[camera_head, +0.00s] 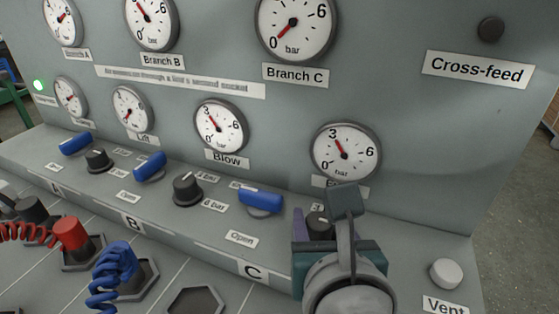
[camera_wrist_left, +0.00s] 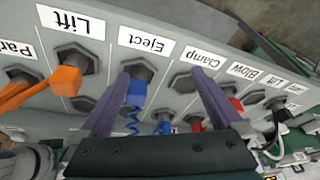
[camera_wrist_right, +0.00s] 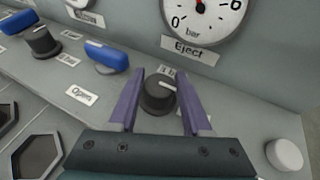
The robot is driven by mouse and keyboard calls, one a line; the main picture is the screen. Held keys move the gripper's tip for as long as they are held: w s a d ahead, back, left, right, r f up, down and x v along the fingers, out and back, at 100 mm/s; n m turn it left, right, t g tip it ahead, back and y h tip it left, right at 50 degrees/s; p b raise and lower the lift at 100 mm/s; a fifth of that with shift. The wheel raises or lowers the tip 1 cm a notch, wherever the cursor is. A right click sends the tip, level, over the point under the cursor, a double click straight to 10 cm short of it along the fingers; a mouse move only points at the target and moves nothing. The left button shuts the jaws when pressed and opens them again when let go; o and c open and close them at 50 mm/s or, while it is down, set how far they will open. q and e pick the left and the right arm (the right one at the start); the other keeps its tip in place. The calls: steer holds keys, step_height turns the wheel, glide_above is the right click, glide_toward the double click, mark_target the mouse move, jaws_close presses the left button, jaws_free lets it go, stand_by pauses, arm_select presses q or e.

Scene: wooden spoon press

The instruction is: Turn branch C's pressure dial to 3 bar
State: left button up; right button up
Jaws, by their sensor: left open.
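Branch C's pressure dial (camera_wrist_right: 158,95) is a black round knob with a white pointer mark toward the upper right. It also shows partly in the head view (camera_head: 318,222), largely hidden by my right gripper (camera_head: 335,215). In the right wrist view the purple fingers of my right gripper (camera_wrist_right: 162,75) stand on both sides of the knob and close against it. The Branch C gauge (camera_head: 295,25) has its red needle near 0. My left gripper (camera_wrist_left: 155,78) is open and empty, over sockets in the left wrist view.
A blue lever (camera_head: 262,198) stands left of the dial, by an Open label. A white Vent button (camera_head: 446,273) lies to the right. The Eject gauge (camera_head: 345,150) is above. The left wrist view shows a blue plug (camera_wrist_left: 137,93) and an orange plug (camera_wrist_left: 66,80).

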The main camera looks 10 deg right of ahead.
jaws_close()
